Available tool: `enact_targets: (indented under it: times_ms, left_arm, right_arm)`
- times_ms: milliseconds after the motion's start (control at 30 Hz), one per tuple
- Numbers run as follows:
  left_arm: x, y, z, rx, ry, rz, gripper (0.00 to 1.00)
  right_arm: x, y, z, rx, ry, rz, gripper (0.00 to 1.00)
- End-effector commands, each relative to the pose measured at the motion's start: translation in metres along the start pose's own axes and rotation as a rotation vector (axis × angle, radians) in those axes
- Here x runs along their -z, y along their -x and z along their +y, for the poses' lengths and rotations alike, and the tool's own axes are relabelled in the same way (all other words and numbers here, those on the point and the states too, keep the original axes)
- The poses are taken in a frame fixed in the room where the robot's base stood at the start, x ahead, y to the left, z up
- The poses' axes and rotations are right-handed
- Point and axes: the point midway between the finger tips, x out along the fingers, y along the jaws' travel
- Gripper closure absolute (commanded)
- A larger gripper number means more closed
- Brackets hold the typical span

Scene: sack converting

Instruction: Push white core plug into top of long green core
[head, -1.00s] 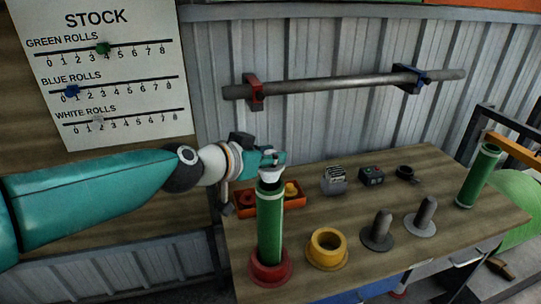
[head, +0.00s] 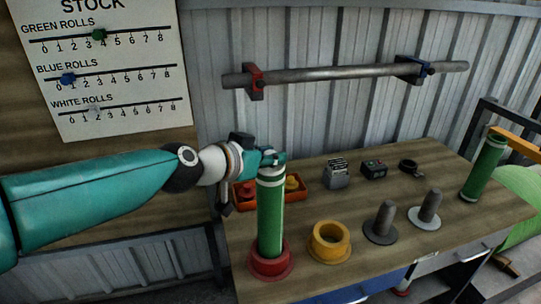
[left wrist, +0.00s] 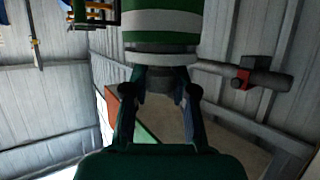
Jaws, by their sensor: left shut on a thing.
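The long green core (head: 270,215) with white bands stands upright in the red flanged holder (head: 271,262) at the front left of the bench. My left gripper (head: 270,158) is at the core's top and shut on the white core plug, which is mostly hidden in the head view. In the left wrist view, the fingers (left wrist: 160,85) close on the plug's grey stub, and its pale rim (left wrist: 160,58) meets the end of the core (left wrist: 160,25). How deep the plug sits is hidden. My right gripper is not in view.
A yellow ring holder (head: 329,242) and two grey spindles (head: 384,223) stand to the right. Behind the core is an orange tray (head: 312,192). Another green core (head: 484,168) stands at the bench's right end. A bar (head: 340,75) hangs on the wall.

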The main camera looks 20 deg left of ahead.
Motion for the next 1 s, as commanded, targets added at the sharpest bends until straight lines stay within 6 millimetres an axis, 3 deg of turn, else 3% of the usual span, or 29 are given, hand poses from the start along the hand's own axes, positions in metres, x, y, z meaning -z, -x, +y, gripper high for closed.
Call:
enact_targets:
  times_ms: [167, 200, 367, 767, 1000]
  left_arm:
    - [0.000, 0.000, 0.000, 0.000, 0.000, 0.001, 1.00]
    - [0.000, 0.000, 0.000, 0.000, 0.000, 0.000, 0.69]
    - [0.000, 0.000, 0.000, 0.000, 0.000, 0.000, 0.45]
    - [0.000, 0.005, 0.000, 0.000, 0.000, 0.001, 0.45]
    - [0.001, 0.041, -0.001, 0.003, -0.001, 0.005, 0.45]
  right_arm:
    - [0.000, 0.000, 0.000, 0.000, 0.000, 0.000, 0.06]
    - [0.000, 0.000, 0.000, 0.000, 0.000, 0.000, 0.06]
    - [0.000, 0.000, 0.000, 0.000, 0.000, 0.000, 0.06]
    - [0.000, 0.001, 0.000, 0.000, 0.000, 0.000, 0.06]
    - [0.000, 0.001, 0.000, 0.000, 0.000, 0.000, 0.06]
